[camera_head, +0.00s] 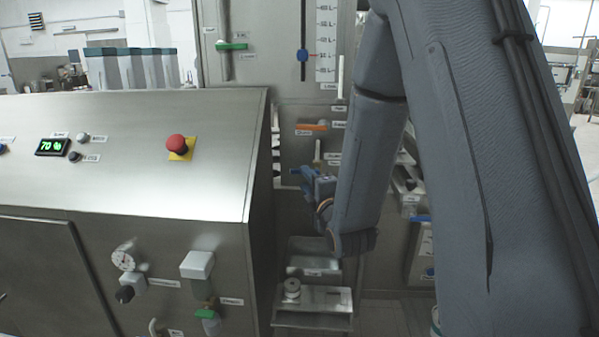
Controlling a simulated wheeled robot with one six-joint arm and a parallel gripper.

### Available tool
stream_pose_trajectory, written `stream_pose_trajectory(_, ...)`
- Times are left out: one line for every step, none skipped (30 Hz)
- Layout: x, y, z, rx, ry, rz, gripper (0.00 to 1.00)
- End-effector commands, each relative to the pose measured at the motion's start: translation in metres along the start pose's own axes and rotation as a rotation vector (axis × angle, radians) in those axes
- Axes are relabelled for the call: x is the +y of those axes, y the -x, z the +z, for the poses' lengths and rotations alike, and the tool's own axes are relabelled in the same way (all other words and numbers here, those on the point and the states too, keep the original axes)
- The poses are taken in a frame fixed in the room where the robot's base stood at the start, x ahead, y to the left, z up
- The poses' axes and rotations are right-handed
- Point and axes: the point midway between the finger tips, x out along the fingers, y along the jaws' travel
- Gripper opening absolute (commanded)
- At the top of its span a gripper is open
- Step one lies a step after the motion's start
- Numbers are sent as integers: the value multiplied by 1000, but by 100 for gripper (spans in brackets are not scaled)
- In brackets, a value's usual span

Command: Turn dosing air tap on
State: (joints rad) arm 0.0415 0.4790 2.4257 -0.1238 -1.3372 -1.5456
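The labels are too small to read, so I cannot tell which tap is the dosing air tap. An orange tap handle (312,127) lies level on the steel panel behind my arm. A pale upright handle (317,151) stands just below it, close above my gripper. A green handle (207,314) shows low on the front of the console. My gripper (304,180) is in front of the recessed panel, below the orange handle. Its fingers are small and dark, and I cannot tell whether they are open or touching anything. My arm hides the panel's right part.
The steel console (130,140) fills the left, with a red emergency button (177,145) and a lit green display (52,147). A green lever (232,46) and a blue slider (303,55) are on the upper panel. Steel trays (330,298) stand below my gripper.

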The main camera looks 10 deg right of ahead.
Motion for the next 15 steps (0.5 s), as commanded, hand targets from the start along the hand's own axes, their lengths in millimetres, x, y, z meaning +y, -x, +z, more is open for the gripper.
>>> stream_pose_trajectory(1, -8, 0, 0, -1, 1, 30)
stream_pose_trajectory(1, -12, 0, 0, -1, 1, 30)
stream_pose_trajectory(1, -19, 0, 0, -2, 0, 30)
stream_pose_trajectory(1, -24, 0, 0, -2, 0, 30)
stream_pose_trajectory(1, -28, 0, 0, -2, 0, 30)
stream_pose_trajectory(1, -35, 0, 0, -2, 0, 30)
stream_pose_trajectory(1, -39, 0, 0, -3, 0, 30)
stream_pose_trajectory(1, -43, 0, 0, -3, 0, 30)
stream_pose_trajectory(1, -48, 0, 0, -3, 0, 30)
stream_pose_trajectory(1, -51, 0, 0, -3, -2, 30)
stream_pose_trajectory(1, -54, 0, 0, -3, -1, 30)
stream_pose_trajectory(1, -58, 0, 0, -3, 0, 30)
stream_pose_trajectory(1, -60, 0, 0, -3, -1, 30)
stream_pose_trajectory(1, -62, 0, 0, -3, -1, 30)
stream_pose_trajectory(1, -63, 0, 0, -4, -1, 30)
